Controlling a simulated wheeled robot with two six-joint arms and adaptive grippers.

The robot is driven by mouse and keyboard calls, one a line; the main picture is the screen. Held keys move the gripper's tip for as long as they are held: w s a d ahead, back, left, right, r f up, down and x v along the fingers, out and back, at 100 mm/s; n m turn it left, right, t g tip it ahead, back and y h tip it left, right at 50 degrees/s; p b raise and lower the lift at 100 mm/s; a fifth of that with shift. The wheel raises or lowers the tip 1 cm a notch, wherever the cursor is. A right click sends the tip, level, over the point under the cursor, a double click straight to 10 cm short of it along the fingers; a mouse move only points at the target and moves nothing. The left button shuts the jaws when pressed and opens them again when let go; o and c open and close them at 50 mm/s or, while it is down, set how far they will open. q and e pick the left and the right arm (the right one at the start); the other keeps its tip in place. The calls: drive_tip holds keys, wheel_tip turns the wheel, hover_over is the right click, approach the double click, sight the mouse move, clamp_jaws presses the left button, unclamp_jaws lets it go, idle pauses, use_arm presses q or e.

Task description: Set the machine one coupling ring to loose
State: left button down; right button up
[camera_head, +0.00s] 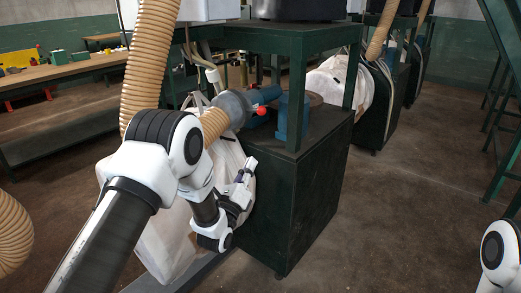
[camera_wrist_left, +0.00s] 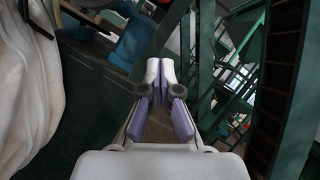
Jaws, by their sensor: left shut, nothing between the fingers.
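The grey coupling (camera_head: 235,106) sits at the end of a ribbed tan hose, beside the green machine frame. A blue part (camera_head: 266,95) and a red knob (camera_head: 262,110) are at its right side. I cannot tell the ring's setting. My left gripper (camera_head: 250,163) is below the coupling, apart from it, in front of the dark green cabinet. In the left wrist view its fingers (camera_wrist_left: 160,72) are together with nothing between them. A blue part (camera_wrist_left: 135,40) shows beyond them at the upper left. My right gripper is out of view; only part of that arm shows at the lower right.
A white bulk bag (camera_head: 165,235) hangs behind my left arm; white fabric (camera_wrist_left: 35,95) also shows in the wrist view. The dark green cabinet (camera_head: 300,200) stands right of the gripper. A workbench (camera_head: 60,72) is at left. Open floor (camera_head: 400,210) lies to the right.

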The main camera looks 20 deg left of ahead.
use_arm(q)
drive_tip(key=shift+r, duration=0.3)
drive_tip(key=a+r+x, duration=0.1)
drive_tip(key=r+x, duration=0.1)
drive_tip(key=x, duration=1)
drive_tip(key=shift+a+r+p, duration=0.25)
drive_tip(key=shift+a+p, duration=0.05)
drive_tip(key=shift+p, duration=0.15)
drive_tip(key=shift+r, duration=0.1)
